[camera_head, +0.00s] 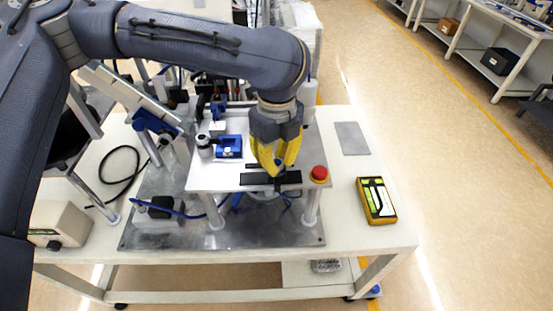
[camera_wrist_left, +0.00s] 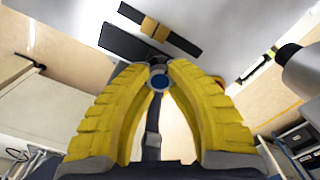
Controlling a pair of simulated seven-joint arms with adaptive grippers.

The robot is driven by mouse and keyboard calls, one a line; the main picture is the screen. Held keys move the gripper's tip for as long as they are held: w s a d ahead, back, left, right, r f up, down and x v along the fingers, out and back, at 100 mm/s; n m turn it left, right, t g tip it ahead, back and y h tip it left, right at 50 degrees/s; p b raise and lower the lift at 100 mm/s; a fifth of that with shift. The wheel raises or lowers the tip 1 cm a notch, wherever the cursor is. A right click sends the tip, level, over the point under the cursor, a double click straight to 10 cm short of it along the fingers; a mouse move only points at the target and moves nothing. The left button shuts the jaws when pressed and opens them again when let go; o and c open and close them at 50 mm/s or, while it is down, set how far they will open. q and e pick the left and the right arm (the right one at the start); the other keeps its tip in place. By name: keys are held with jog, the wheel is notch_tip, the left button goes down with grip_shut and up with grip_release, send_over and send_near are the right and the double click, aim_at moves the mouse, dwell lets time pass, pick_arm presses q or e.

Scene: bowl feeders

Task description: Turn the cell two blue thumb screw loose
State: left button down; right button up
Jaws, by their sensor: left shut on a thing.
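My left gripper (camera_head: 277,168) has yellow fingers and points down at the raised white platform (camera_head: 208,175). In the left wrist view its fingertips (camera_wrist_left: 159,72) close around a small round blue thumb screw (camera_wrist_left: 160,82) with a grey rim. The screw sits at a black bar (camera_head: 258,179) near the platform's front edge. In the head view the fingers hide the screw. My right gripper is in neither view.
A red button (camera_head: 319,173) stands just right of the gripper. A blue block (camera_head: 229,146) and a cylinder (camera_head: 204,145) are on the platform at left. A yellow-black meter (camera_head: 376,200) and a grey plate (camera_head: 351,138) lie on the table at right.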

pick_arm(q)
jog(key=n, duration=0.8)
jog(key=shift+n, duration=0.3)
jog(key=n, duration=0.4)
jog(key=shift+n, duration=1.9)
jog(key=c, duration=1.1)
grip_release()
